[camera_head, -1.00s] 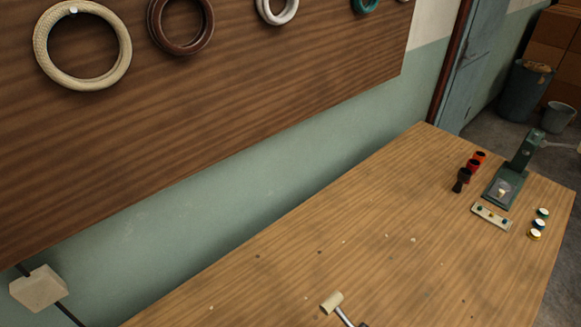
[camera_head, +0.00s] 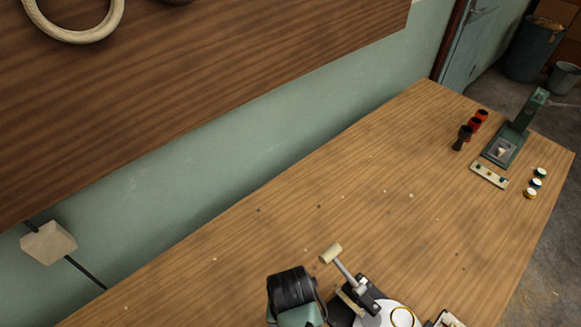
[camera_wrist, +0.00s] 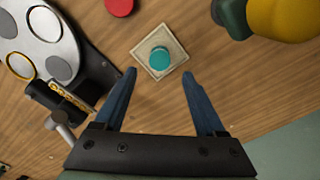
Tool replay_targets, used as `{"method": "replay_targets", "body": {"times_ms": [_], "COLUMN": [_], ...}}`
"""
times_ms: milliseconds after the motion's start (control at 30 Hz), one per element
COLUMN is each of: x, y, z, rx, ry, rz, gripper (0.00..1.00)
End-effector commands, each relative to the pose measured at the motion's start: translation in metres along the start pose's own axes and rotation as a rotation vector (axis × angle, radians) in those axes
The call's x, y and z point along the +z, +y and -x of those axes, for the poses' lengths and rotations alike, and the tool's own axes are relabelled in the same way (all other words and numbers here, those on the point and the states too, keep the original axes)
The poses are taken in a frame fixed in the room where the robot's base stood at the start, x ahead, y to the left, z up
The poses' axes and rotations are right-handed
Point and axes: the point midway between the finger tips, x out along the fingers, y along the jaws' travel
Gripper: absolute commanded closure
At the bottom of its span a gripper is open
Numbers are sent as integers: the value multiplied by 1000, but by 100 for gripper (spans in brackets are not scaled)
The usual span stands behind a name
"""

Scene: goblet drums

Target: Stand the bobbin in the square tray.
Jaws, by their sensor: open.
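In the wrist view, a pale square tray (camera_wrist: 174,69) lies on the wooden bench. A teal round piece, which I take for the bobbin (camera_wrist: 159,58), is within the tray's outline, near its middle. Its round end faces the camera, so it looks upright; its foot is hidden. My gripper (camera_wrist: 159,74) is open, its two blue fingers apart and empty. The bobbin shows just beyond the fingertips, between their lines, not gripped. I cannot make out the tray or bobbin in the head view.
A device with a white disc (camera_head: 397,317) and wooden-handled lever (camera_head: 331,253) stands close by. The wrist view also shows a red round piece (camera_wrist: 119,6) and a yellow object (camera_wrist: 284,18). Drum shells (camera_head: 463,137) and a green press (camera_head: 505,146) stand far right. Mid-bench is mostly clear.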

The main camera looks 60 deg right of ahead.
Motion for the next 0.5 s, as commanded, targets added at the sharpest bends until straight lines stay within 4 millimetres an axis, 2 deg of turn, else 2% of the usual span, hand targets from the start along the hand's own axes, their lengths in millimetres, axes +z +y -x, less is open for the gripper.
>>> {"method": "replay_targets", "body": {"times_ms": [33,200,333,500], "x": [-1,-1,0,0], "y": [0,0,0,0], "z": [12,37,46,48], "rx": [-2,-1,0,0], "ry": [4,2,1,0], "rz": [0,-1,0,-1], "gripper": [28,28,28,28]}}
